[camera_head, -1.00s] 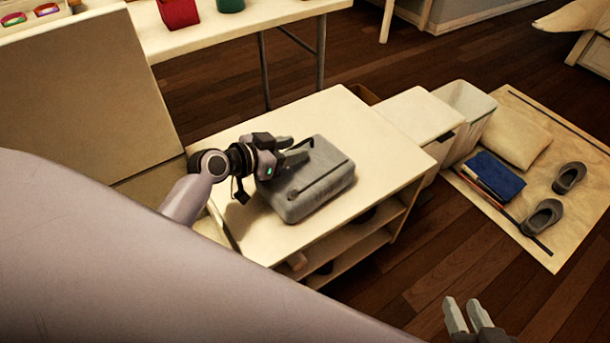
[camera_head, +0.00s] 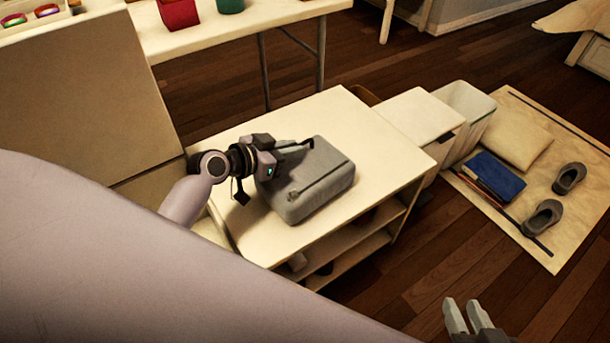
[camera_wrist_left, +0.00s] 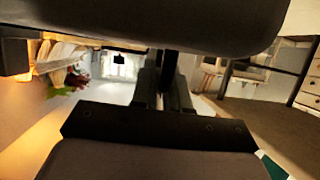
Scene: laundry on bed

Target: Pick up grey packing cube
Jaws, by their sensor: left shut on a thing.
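The grey packing cube (camera_head: 318,182) lies on the pale top of a low shelf unit (camera_head: 372,130) in the head view. A dark strap runs across its top. My left gripper (camera_head: 284,152) is at the cube's upper left edge and is shut on it. The exact part between the fingers is hard to make out in the head view. The left wrist view shows the two fingers (camera_wrist_left: 165,85) close together with a dark strip between them. My right gripper (camera_head: 467,314) is at the bottom right, away from the cube, with its two fingers apart and empty.
A white bin (camera_head: 468,105) stands right of the shelf unit. A mat (camera_head: 553,238) on the floor holds a pillow (camera_head: 518,135), a blue folded item (camera_head: 495,175) and grey shoes (camera_head: 543,218). A white table (camera_head: 215,38) with containers is behind.

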